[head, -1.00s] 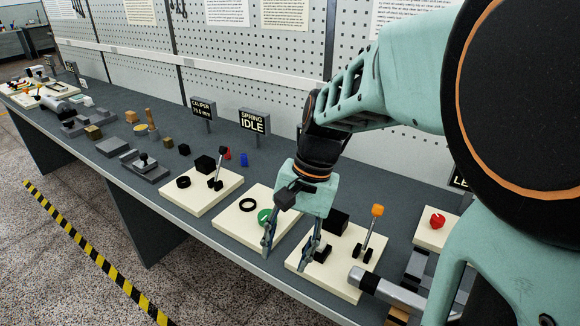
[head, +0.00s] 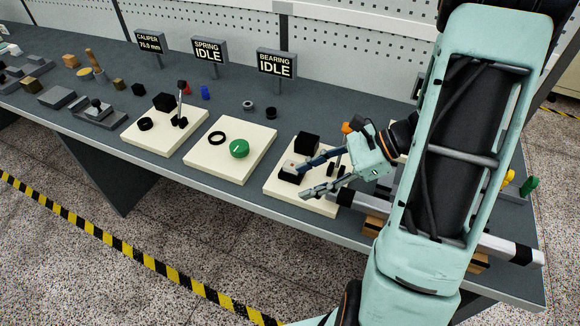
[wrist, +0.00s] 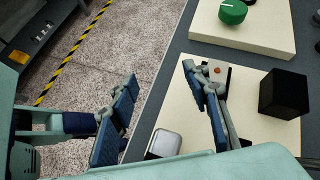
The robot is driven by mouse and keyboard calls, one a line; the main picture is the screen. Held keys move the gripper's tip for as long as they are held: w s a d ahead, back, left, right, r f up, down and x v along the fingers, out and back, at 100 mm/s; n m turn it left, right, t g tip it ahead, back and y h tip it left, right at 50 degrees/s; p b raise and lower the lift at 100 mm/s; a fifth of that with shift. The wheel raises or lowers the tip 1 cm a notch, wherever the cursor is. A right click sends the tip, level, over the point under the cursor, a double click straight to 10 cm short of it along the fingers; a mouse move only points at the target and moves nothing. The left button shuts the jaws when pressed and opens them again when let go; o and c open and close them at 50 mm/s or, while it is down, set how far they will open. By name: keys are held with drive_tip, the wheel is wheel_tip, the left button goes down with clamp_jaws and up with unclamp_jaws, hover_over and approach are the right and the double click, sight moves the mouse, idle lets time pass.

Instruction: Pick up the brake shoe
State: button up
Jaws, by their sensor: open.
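I cannot tell for certain which thing is the brake shoe. My gripper (head: 304,182) is open, with nothing between its fingers, low over the front of the right cream board (head: 272,186). In the wrist view my gripper (wrist: 160,74) has one finger over that board and the other over the floor beyond the bench edge. A small dark block with a red dot (head: 290,171) sits on the board by the far fingertip. The block also shows partly behind that finger in the wrist view (wrist: 217,72). A black cube (head: 307,144) stands behind it.
A cream board (head: 205,167) with a green knob (head: 239,148) and black ring (head: 217,138) lies to the left. An orange-topped lever (head: 347,128) stands behind my gripper. Signs (head: 276,64) line the back. Grey blocks (head: 57,97) lie farther left.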

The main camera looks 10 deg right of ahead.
sight(294, 166)
drive_tip(key=d+m+t, duration=0.2)
drive_tip(key=w+d+m+t, duration=0.1)
drive_tip(key=d+m+t, duration=0.2)
drive_tip(key=d+m, duration=0.1)
drive_tip(key=shift+w+d+f+t, duration=0.15)
drive_tip(key=shift+w+d+t, duration=0.15)
drive_tip(key=shift+t, duration=0.1)
drive_tip(key=x, duration=0.5)
drive_tip(key=shift+w+f, duration=0.1)
drive_tip(key=shift+w+p+x, duration=0.25)
drive_tip(key=shift+p+x, duration=0.4)
drive_tip(key=shift+x, duration=2.1)
drive_tip(key=shift+d, duration=0.15)
drive_tip(key=shift+c, duration=0.2)
clamp_jaws()
